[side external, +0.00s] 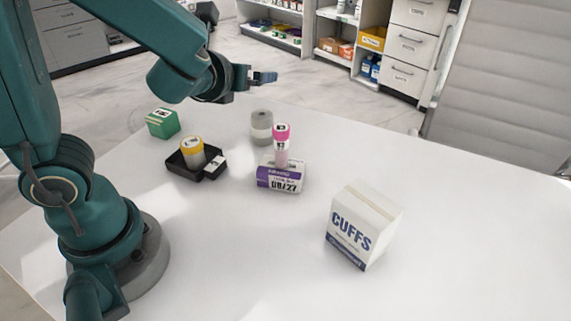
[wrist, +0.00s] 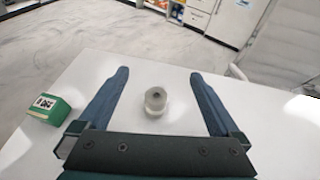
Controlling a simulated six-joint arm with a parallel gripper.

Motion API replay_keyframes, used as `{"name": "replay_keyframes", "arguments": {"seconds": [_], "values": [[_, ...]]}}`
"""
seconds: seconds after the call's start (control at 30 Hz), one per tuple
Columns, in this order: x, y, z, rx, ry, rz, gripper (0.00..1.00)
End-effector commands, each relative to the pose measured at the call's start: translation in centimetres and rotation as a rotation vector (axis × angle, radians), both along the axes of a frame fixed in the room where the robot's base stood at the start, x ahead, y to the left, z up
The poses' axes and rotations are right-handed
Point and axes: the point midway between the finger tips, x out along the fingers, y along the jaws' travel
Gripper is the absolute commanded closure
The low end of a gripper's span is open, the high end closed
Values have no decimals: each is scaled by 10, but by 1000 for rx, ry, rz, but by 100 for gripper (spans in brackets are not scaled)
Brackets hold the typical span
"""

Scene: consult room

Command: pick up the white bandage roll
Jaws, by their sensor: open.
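A pale grey-white roll (side external: 261,126), which looks like the bandage roll, stands upright on the white table (side external: 440,230) near its far edge. In the wrist view the roll (wrist: 156,101) shows between my two fingers, a little left of the middle. My gripper (side external: 262,77) is open and empty, held in the air well above the table. In the side view it appears above the roll; the two do not touch. Both fingers (wrist: 160,73) are spread wide in the wrist view.
A pink-capped tube (side external: 281,146) and a purple-white package (side external: 280,178) are close in front of the roll. A black tray (side external: 183,169) with a yellow-capped vial (side external: 192,150) and a green box (side external: 162,123) are left. A CUFFS box (side external: 364,226) stands right.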

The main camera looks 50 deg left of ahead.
Motion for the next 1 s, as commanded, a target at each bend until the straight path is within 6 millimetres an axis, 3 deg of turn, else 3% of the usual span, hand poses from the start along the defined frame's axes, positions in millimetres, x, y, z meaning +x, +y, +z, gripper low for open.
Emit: {"name": "replay_keyframes", "arguments": {"seconds": [0.6,0.8,1.0], "values": [[-1,0,-117,3,8,-3,1],[0,0,-140,-1,1,-1,1],[2,2,-149,-5,-5,2,1]]}}
